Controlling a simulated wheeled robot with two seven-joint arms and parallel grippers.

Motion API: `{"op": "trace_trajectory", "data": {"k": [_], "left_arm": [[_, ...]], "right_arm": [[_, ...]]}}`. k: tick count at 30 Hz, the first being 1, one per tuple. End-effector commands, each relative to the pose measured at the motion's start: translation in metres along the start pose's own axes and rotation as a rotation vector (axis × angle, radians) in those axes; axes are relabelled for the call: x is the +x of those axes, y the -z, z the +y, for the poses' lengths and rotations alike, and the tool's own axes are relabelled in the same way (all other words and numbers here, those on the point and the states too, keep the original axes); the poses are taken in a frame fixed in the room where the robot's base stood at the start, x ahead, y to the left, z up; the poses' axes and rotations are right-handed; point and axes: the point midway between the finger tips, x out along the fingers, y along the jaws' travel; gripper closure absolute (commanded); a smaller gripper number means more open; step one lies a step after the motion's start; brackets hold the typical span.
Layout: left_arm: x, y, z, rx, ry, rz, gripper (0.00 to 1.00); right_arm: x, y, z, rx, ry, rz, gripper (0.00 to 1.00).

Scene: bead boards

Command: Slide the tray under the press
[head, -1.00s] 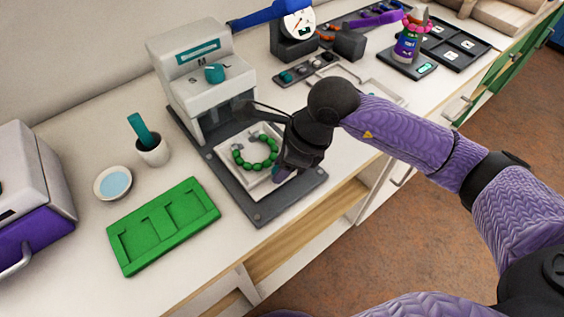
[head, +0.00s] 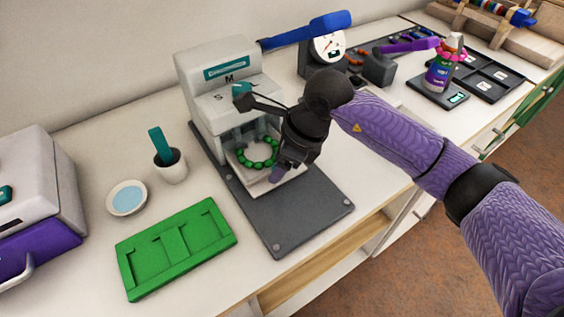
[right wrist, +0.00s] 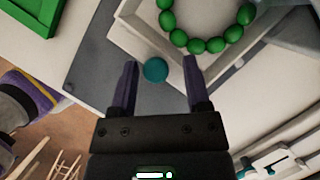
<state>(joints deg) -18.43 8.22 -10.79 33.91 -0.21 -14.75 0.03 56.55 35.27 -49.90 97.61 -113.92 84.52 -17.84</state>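The white square tray (head: 262,184) carries a ring of green beads (head: 272,144). It lies on the dark base plate (head: 300,213) of the white press (head: 214,66), its far part at the press opening between the posts. My right gripper (head: 276,177) is at the tray's near edge. In the right wrist view, my right gripper (right wrist: 160,68) has its fingers apart, with a round teal knob (right wrist: 155,70) between them and gaps on both sides. The tray (right wrist: 150,42) and the beads (right wrist: 205,45) lie just beyond. My left gripper is out of view.
A green slotted board (head: 175,250), a dish of blue liquid (head: 126,198) and a white cup (head: 170,171) stand left of the press. The front of the base plate is bare.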

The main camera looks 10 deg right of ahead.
Motion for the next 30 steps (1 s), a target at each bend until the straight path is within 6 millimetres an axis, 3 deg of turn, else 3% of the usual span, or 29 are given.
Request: {"op": "trace_trajectory", "data": {"k": [10,21,30], "left_arm": [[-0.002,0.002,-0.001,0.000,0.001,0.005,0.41],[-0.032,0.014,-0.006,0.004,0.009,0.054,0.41],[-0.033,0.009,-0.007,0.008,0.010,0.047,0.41]], "right_arm": [[-0.005,0.000,0.001,-0.001,-0.001,0.002,0.29],[-0.089,-0.002,0.000,-0.002,0.001,0.000,0.29],[-0.099,0.000,0.000,-0.001,-0.003,0.002,0.29]]}}
